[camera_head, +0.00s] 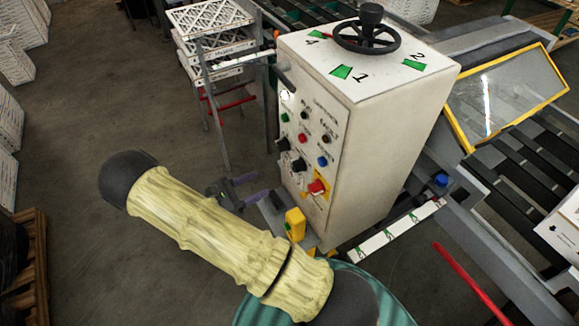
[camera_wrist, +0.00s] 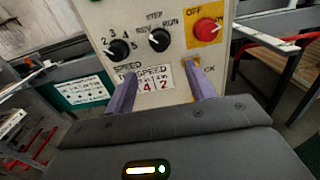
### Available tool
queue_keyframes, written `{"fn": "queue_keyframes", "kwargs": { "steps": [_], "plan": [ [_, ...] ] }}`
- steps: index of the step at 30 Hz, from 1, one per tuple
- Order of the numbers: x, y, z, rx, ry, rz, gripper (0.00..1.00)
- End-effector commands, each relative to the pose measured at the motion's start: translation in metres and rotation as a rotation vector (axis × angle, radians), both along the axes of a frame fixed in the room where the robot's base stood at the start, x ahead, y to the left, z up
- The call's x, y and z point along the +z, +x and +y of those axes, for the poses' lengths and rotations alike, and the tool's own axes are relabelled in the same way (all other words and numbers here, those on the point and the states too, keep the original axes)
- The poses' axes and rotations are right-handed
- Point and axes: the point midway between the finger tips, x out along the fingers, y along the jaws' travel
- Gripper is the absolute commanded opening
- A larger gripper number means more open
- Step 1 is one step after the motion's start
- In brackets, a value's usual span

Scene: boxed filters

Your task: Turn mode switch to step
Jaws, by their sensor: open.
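The mode switch (camera_wrist: 159,39) is a black round knob in the wrist view, with STEP above it and RUN to its upper right. Its white mark seems to point left, but it is too small to be sure. In the head view it appears to be the middle black knob (camera_head: 299,165) on the white control box (camera_head: 370,160). My gripper (camera_wrist: 161,85) is open and empty, its two purple fingers apart below the knob in the wrist view. In the head view my gripper (camera_head: 255,188) is left of the panel, apart from the knob.
The black speed knob (camera_wrist: 118,49) is left of the mode switch, and a red switch on yellow (camera_wrist: 208,29) is to its right. A yellow part (camera_head: 295,224) stands below the panel. A rack of white trays (camera_head: 212,45) stands behind.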

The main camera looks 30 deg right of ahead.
Motion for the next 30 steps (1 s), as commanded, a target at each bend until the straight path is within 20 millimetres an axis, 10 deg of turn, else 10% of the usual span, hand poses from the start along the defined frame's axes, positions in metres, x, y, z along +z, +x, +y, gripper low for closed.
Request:
{"fn": "queue_keyframes", "kwargs": {
  "steps": [18, 30],
  "plan": [
    [0.003, 0.003, -0.106, -0.003, 0.000, 0.000, 0.55],
    [0.000, 0.004, -0.118, 0.001, 0.000, -0.001, 0.55]
  ]
}}
